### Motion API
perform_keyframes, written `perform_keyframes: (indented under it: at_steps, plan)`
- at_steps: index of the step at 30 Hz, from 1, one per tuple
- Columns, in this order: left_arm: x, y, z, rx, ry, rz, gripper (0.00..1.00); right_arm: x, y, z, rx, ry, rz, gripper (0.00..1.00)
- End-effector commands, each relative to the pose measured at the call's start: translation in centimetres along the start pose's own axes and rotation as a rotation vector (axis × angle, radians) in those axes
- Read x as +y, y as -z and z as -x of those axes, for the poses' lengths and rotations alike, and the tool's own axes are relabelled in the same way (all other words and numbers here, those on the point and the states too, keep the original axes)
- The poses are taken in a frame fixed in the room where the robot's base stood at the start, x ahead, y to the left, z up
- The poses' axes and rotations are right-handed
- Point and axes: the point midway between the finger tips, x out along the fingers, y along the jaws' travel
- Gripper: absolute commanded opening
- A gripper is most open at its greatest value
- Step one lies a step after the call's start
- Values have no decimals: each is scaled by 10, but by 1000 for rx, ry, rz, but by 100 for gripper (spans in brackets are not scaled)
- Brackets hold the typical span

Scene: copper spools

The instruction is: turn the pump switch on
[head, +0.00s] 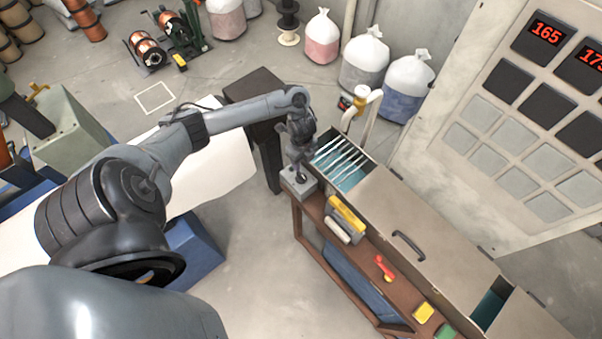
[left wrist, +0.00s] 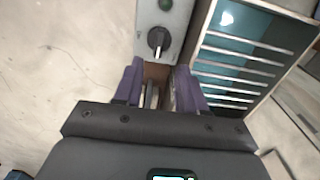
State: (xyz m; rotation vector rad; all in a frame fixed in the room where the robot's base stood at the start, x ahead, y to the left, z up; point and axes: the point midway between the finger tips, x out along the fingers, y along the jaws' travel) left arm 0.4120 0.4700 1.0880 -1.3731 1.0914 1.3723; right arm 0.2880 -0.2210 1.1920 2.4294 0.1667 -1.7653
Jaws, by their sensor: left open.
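Contact with the knob cannot be told. My right gripper is not in view.
A tank with bars over blue-green liquid (head: 350,178) stands right beside the switch. A yellow-and-grey object (head: 345,220), a red-handled tool (head: 384,268) and a yellow block (head: 423,312) lie along the bench. A closed lid with a handle (head: 415,225) covers the tank's middle.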

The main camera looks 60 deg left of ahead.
Motion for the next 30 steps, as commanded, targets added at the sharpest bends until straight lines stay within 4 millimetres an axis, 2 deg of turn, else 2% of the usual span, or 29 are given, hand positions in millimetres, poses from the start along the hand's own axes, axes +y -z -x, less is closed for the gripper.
perform_keyframes:
  at_steps: [1,9,15,21,30]
  plan:
    - [2,2,-13,4,-5,3,40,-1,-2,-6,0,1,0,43]
    - [2,1,-54,3,-5,2,40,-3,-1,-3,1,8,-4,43]
    - [2,1,-76,2,-3,2,40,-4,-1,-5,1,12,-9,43]
    - [1,0,-86,1,-2,0,40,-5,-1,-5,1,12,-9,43]
    - [1,0,-87,1,-1,0,39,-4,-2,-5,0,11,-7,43]
